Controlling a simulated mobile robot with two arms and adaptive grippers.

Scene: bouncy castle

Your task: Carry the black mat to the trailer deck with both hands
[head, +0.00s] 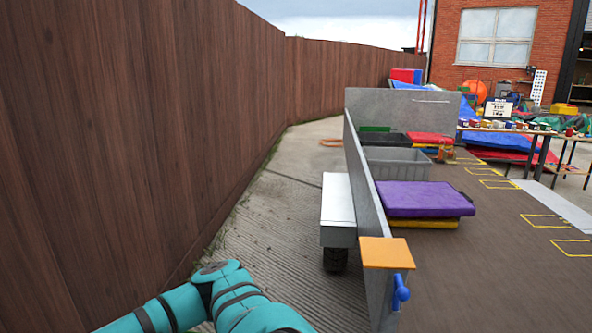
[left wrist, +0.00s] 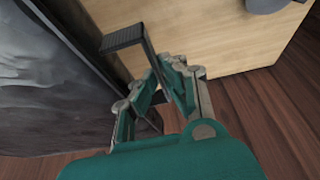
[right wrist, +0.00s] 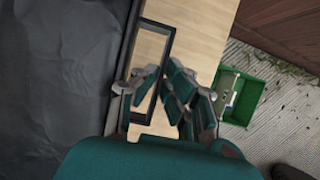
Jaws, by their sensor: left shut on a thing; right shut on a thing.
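The black mat (right wrist: 55,75) fills the left of the right wrist view, with a dark loop handle (right wrist: 152,22) at its edge. My right gripper (right wrist: 158,80) is shut on that handle. In the left wrist view the mat (left wrist: 50,75) is a dark, creased sheet at the left, with another handle (left wrist: 123,38). My left gripper (left wrist: 160,80) is shut on it. The mat and both grippers are out of the head view; only my left arm shows there. The trailer deck (head: 475,255) is brown, behind a grey side wall (head: 372,220).
On the deck are a purple mat (head: 422,197), a grey crate (head: 397,163) and a red mat (head: 430,138). Bare deck with yellow outlines lies to their right. A wooden fence (head: 130,130) runs along the left. A pale wooden surface (right wrist: 195,40) lies beside the mat; a green crate (right wrist: 243,97) stands on the ground.

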